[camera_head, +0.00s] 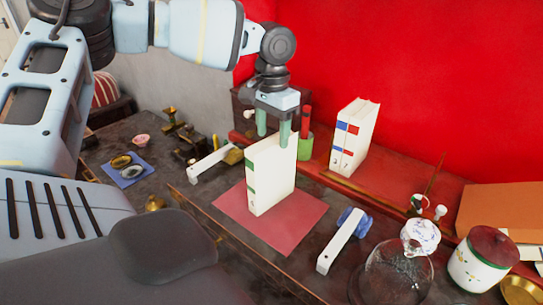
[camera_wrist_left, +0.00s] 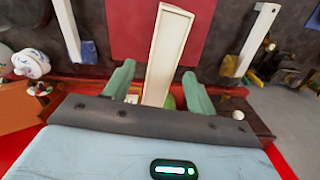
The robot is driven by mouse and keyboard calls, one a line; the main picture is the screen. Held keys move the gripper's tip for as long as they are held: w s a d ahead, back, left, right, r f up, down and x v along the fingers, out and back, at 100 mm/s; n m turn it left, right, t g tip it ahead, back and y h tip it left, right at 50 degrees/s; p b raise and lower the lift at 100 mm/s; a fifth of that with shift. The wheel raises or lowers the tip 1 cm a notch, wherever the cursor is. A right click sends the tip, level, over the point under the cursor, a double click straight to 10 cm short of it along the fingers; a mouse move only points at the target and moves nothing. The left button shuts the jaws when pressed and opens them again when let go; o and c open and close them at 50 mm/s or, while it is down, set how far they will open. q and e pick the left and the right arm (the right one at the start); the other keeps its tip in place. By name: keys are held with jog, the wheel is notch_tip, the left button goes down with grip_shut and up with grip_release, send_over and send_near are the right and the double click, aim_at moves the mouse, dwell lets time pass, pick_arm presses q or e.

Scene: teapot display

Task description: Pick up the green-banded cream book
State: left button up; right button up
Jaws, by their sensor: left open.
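The green-banded cream book (camera_head: 272,176) stands upright on a red mat (camera_head: 285,232), its green-marked spine facing left. In the left wrist view the book's pale top (camera_wrist_left: 170,45) runs between the fingers. My left gripper (camera_head: 273,128) comes from above, with its two green fingers at the book's top edge. In the left wrist view the gripper (camera_wrist_left: 158,88) is open, one finger on each side of the book. A gap shows beside the fingers; I cannot tell whether either touches. My right gripper is not in view.
Cream books with blue and red bands (camera_head: 355,135) stand behind, on the red ledge. A glass dome (camera_head: 395,272) and lidded jar (camera_head: 482,262) stand front right.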

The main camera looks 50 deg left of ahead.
aim_at(272, 140)
pick_arm(q)
jog(key=shift+a+f, duration=0.1)
jog(key=shift+f, duration=1.6)
jog(key=shift+w, duration=0.1)
grip_shut()
jog(key=shift+r, duration=0.1)
